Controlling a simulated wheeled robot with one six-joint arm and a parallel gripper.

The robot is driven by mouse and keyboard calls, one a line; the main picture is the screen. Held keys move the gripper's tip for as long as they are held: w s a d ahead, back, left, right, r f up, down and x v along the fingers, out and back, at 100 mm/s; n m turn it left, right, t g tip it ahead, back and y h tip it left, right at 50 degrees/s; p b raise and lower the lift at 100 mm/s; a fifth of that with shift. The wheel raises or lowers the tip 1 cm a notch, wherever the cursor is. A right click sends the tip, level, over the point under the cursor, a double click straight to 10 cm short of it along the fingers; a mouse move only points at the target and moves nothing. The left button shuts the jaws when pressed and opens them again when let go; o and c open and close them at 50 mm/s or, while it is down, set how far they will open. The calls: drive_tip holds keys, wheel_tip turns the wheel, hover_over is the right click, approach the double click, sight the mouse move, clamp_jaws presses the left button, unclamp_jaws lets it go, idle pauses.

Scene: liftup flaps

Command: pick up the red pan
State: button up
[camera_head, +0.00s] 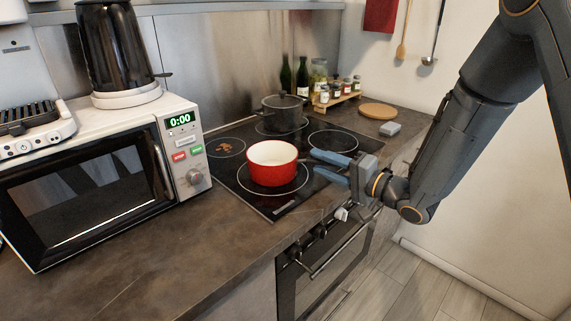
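The red pan (272,169) has a white inside and stands upright on the front burner of the black cooktop (228,170). My gripper (322,165) is just to the right of the pan, with its two blue-grey fingers pointing left toward it. The fingers are spread apart with a gap between them, and nothing shows between them. No handle of the pan is clearly visible; one may be hidden behind the fingers. I cannot tell whether a fingertip touches the pan.
A dark lidded pot (282,114) stands on the back burner. A microwave (110,160) carrying a kettle (112,50) stands at left. Jars on a wooden rack (337,99), a round board (378,111) and bottles are behind. An oven (335,268) is below the counter edge.

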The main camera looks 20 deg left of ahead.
drive_tip(key=shift+x, duration=0.8)
drive_tip(key=shift+c, duration=0.3)
clamp_jaws()
drive_tip(key=shift+r, duration=0.15)
